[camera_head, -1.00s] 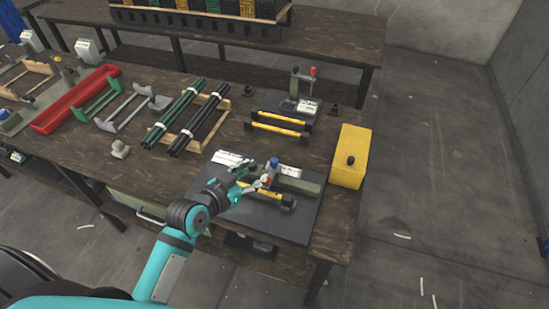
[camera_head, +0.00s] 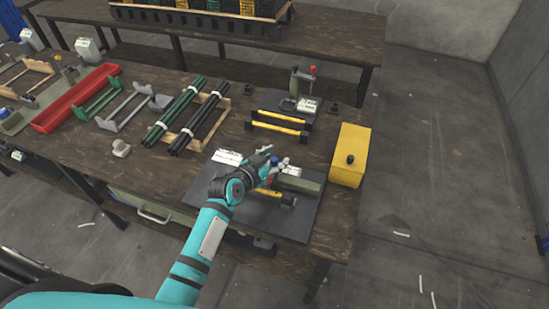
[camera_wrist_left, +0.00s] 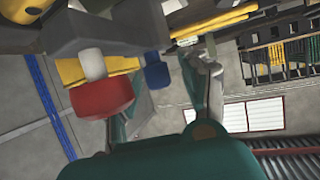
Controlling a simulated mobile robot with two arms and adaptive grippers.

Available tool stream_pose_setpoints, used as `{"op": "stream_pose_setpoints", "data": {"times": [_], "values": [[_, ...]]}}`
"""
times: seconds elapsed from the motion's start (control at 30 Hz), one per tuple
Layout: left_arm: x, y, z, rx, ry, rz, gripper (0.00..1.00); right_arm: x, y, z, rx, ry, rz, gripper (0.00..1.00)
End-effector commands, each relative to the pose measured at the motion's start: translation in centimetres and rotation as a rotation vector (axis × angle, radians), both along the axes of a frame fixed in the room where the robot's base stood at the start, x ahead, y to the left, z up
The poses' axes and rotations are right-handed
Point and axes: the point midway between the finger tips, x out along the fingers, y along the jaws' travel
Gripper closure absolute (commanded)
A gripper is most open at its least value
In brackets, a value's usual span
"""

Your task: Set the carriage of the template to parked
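The template appears to be the dark plate (camera_head: 302,222) at the table's front right. A green block (camera_head: 300,185), a yellow bar (camera_head: 268,193) and a blue knob (camera_head: 274,160) are on it. In the left wrist view a red knob (camera_wrist_left: 102,97), the blue knob (camera_wrist_left: 157,72) and a yellow bar (camera_wrist_left: 70,72) hang from a grey body (camera_wrist_left: 110,35). I cannot tell which part is the carriage. My left gripper (camera_head: 272,163) is over the plate, fingers apart, close to the knobs. Its fingers also show in the wrist view (camera_wrist_left: 162,105); contact is unclear. My right gripper is out of view.
A yellow box (camera_head: 351,155) stands right of the plate. Behind it are two yellow-barred handles (camera_head: 278,128) and a small press-like stand (camera_head: 303,82). Dark rods (camera_head: 195,122) and a red tray (camera_head: 75,98) lie to the left. The floor at right is open.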

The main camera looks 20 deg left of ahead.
Motion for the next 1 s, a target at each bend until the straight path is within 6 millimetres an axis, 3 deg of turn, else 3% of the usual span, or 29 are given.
{"op": "stream_pose_setpoints", "data": {"times": [0.03, 0.33, 0.73, 1.0], "values": [[0.0, 0.0, 0.0, 0.000, 0.000, 0.000, 0.63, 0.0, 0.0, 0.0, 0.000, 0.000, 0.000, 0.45], [0.0, 0.0, 0.0, -0.001, 0.000, 0.000, 1.00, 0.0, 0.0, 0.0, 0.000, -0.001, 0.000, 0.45], [-0.1, -0.3, 0.0, -0.003, 0.002, 0.000, 1.00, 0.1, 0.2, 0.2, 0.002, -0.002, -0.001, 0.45], [-0.3, -5.2, 0.3, -0.006, 0.004, -0.004, 1.00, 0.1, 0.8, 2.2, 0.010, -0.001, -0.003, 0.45]]}}
